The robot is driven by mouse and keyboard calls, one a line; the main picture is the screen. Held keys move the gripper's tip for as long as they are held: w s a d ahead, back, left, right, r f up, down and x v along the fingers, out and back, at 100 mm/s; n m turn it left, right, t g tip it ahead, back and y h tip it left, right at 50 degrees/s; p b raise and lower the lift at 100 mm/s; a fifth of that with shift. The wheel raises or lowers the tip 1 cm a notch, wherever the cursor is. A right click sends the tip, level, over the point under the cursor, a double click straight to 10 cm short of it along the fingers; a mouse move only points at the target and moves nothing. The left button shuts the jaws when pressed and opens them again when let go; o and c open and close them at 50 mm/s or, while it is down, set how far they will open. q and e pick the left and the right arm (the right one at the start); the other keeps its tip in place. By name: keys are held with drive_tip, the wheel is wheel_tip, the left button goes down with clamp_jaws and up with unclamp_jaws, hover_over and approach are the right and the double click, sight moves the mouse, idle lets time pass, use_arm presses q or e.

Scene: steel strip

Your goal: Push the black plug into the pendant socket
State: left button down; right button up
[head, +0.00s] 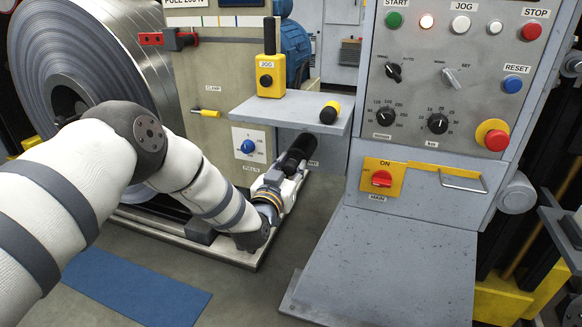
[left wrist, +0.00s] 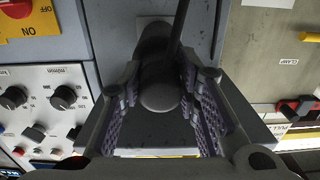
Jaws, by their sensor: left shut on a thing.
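The yellow jog pendant (head: 271,75) stands on the shelf. My right gripper is not in view.
The grey shelf (head: 252,112) also bears a black and yellow cylinder (head: 330,112). The control console (head: 440,100) with its sloping plate stands to the right. A steel coil (head: 75,60) stands at the left, and a blue mat (head: 135,290) lies on the floor.

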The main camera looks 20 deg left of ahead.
use_arm(q)
drive_tip(key=shift+w, duration=0.2)
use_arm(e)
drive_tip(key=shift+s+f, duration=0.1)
use_arm(q)
drive_tip(key=c, duration=1.1)
unclamp_jaws()
drive_tip(key=s, duration=1.2)
drive_tip(key=s+f+g+h+p, duration=0.1)
drive_tip(key=s+f+g, duration=0.5)
drive_tip(key=s+f, duration=0.5)
drive_tip(key=s+f+g+p, duration=0.2)
drive_tip(key=s+f+g, duration=0.5)
drive_tip(key=s, duration=0.6)
drive_tip(key=s+a+g, duration=0.1)
drive_tip(key=s+g, duration=0.1)
drive_tip(key=s, duration=0.6)
drive_tip(key=s+a+f+g+y, duration=0.1)
drive_tip(key=s+g, duration=0.2)
drive_tip(key=s, duration=0.6)
drive_tip(key=s+a+g+p, duration=0.1)
drive_tip(key=s+g, duration=0.1)
drive_tip(key=s, duration=0.7)
drive_tip(key=shift+f+n+g, duration=0.25)
drive_tip(key=shift+n+g, duration=0.05)
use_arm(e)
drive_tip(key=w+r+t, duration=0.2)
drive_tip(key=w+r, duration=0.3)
